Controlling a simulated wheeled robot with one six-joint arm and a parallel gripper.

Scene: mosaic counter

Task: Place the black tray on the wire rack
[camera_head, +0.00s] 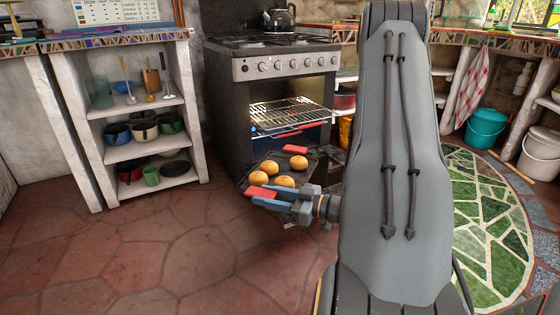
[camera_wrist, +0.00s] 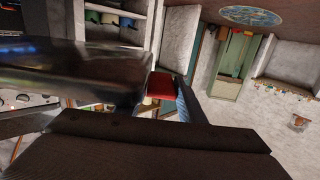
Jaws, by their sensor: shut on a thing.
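The black tray (camera_head: 283,171) carries several round golden buns and has red grips at two opposite ends. My gripper (camera_head: 270,197) is shut on the near red grip (camera_head: 262,192), holding the tray in front of the oven. In the wrist view, the dark tray (camera_wrist: 80,75) fills the left, with the red grip (camera_wrist: 160,86) beside a blue finger pad. The wire rack (camera_head: 290,113) sticks out of the lit oven, behind and above the tray in the picture. The tray appears apart from the rack.
The stove (camera_head: 270,68) has a kettle (camera_head: 279,20) on top. A white shelf unit (camera_head: 150,150) with bowls and pots stands left. A teal bucket (camera_head: 486,128) and a pale bucket (camera_head: 541,152) are right. Red floor (camera_head: 150,245) lies open at front left.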

